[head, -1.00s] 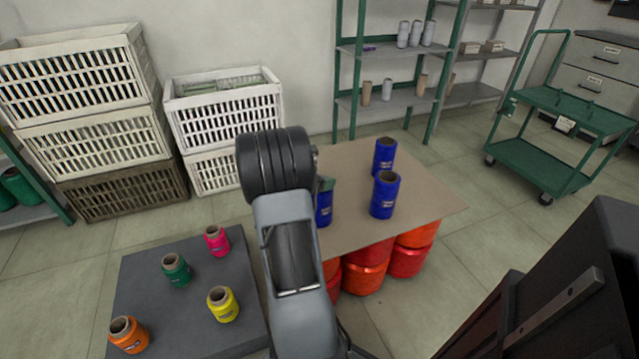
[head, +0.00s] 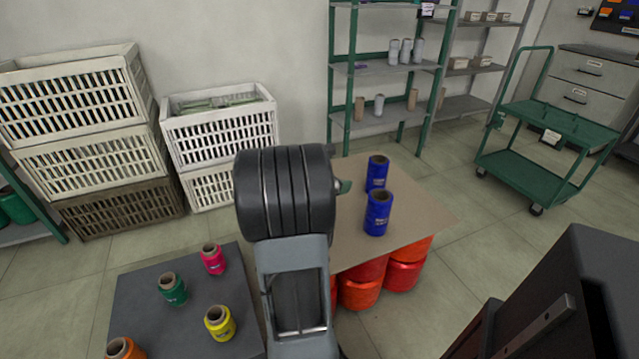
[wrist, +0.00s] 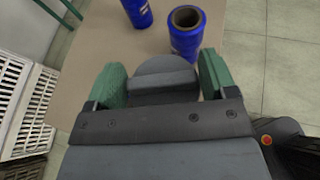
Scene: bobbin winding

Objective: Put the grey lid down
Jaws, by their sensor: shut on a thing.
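My gripper (wrist: 162,62) has green fingers and is shut on the grey lid (wrist: 165,82), a dark grey rounded piece between them in the wrist view. The lid appears to be over the tan board (wrist: 88,75); its height above it is unclear. In the head view my arm hides the lid and most of the gripper; only a bit of green finger shows. Two blue bobbins (head: 377,213) (head: 376,173) stand upright on the board (head: 425,215), just beyond the gripper. They also show in the wrist view (wrist: 186,40) (wrist: 138,12).
A dark grey platform (head: 140,300) at lower left holds pink, green, yellow and orange bobbins. White crates (head: 220,140) stand behind, a green shelf rack (head: 385,67) at the back, and a green cart (head: 545,165) at right. The board's right part is clear.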

